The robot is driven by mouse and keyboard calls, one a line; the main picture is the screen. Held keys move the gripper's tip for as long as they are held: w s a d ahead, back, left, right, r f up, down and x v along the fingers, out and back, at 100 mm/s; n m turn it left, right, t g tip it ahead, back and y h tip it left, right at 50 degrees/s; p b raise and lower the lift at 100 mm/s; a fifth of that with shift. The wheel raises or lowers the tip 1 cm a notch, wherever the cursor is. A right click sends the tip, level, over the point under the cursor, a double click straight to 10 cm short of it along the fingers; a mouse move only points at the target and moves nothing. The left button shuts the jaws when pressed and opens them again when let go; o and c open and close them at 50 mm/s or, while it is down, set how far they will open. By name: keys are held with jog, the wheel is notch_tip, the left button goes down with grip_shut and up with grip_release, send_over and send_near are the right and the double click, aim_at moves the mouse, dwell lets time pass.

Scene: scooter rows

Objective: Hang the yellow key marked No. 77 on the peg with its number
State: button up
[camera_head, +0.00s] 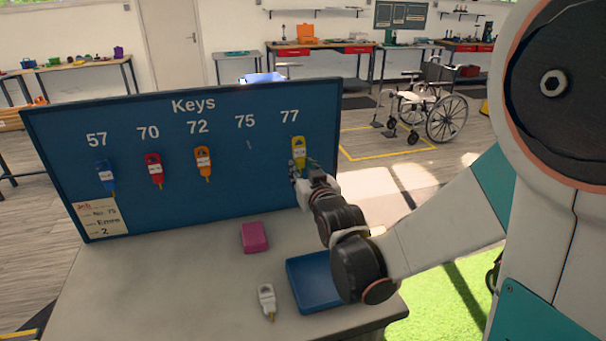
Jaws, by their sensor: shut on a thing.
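The yellow key (299,149) is at the right end of the blue key board (225,192), just below the number 77 (289,116). My gripper (302,173) is shut on the lower part of the yellow key, close to the board's face. The key is upright. The peg under 77 is hidden behind the key, so I cannot tell whether the key is around it. The peg under 75 (249,145) is bare. Any marking on the key is too small to read.
Blue (106,177), red (154,170) and orange (203,162) keys hang under 57, 70 and 72. A job card (103,219) is at the board's lower left. A grey key (267,301), pink box (254,237) and blue tray (313,284) lie on the table.

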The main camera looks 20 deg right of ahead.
jog(key=shift+w+f, duration=0.1)
jog(key=shift+w, duration=1.75)
jog(key=shift+c, duration=0.2)
jog(key=shift+w+f+b, duration=0.6)
jog(key=shift+w+b, duration=0.1)
jog(key=shift+b, duration=0.05)
jog(key=shift+c, duration=0.5)
jog(key=o, duration=1)
